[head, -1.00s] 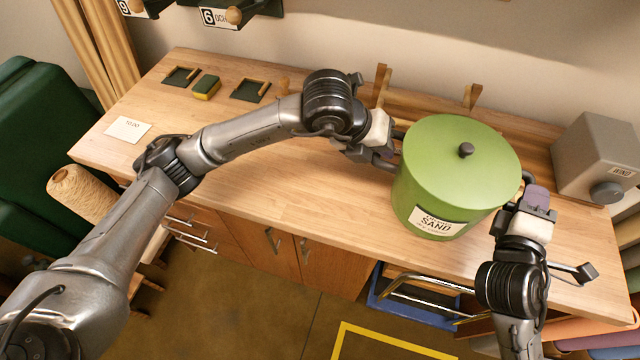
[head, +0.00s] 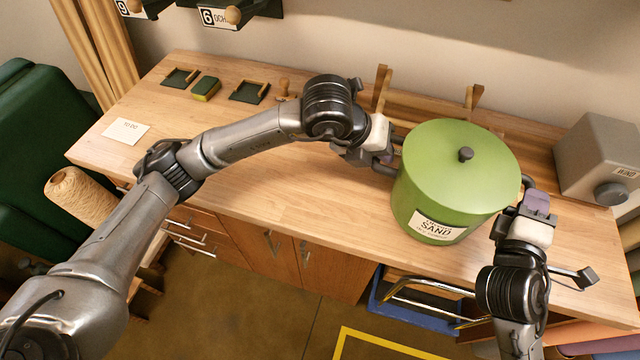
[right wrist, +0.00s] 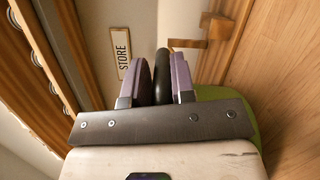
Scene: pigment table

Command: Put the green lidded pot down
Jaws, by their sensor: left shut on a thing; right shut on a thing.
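The green lidded pot (head: 458,178) has a dark knob on its lid and a label reading SAND on its front. It is over the right part of the wooden bench; I cannot tell whether its base touches the bench top. My left gripper (head: 384,160) is shut on the handle at the pot's left side. My right gripper (head: 532,192) is shut on the dark handle at its right side. In the right wrist view, the right gripper's purple-grey fingers (right wrist: 162,80) close around the dark handle, with a green edge of the pot (right wrist: 228,100) behind.
A wooden rack (head: 425,100) stands behind the pot on the bench (head: 250,190). A grey box with a dark knob (head: 598,160) is to the right. Small green trays (head: 250,92) and a white card (head: 126,130) lie at the left. The bench front left of the pot is clear.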

